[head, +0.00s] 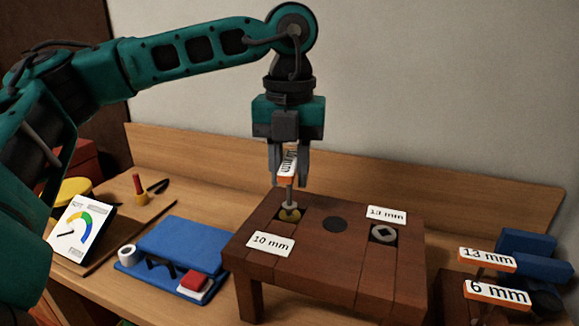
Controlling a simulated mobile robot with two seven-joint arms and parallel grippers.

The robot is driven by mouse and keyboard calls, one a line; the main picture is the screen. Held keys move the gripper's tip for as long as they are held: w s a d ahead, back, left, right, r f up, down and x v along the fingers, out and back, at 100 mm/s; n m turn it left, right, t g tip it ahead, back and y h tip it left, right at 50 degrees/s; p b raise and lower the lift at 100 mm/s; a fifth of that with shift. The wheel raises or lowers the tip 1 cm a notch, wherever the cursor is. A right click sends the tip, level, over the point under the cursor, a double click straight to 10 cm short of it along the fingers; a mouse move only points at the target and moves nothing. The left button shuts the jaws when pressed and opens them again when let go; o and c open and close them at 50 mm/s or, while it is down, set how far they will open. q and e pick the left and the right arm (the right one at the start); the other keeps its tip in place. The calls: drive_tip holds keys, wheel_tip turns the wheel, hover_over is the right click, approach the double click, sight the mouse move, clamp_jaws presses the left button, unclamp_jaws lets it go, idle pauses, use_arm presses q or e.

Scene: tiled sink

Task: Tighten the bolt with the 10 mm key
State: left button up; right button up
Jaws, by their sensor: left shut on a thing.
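My left gripper (288,165) points straight down and is shut on the handle of a key (286,166) with a white and orange tag; its number is partly hidden between the fingers. A label reading 10 mm (270,244) lies in front of this bolt. A grey bolt (384,233) with a dark recess sits at the stand's right, under a 13 mm label (386,215). My right gripper is not in view.
Keys tagged 13 mm (487,260) and 6 mm (497,292) stand in a dark block at the right. Blue cases (540,265) lie behind them. A blue tray (190,245) with tape and a dial card (80,230) are at the left. A wall closes the back.

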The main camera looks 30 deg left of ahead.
use_arm(q)
drive_tip(key=shift+c, duration=0.5)
drive_tip(key=m, duration=0.5)
drive_tip(key=o, duration=0.4)
drive_tip(key=shift+m, duration=0.5)
drive_tip(key=o, duration=0.6)
drive_tip(key=shift+c, duration=0.2)
drive_tip(key=shift+r, duration=0.15)
drive_tip(key=shift+r+p, duration=2.7)
drive_tip(key=shift+r, duration=0.7)
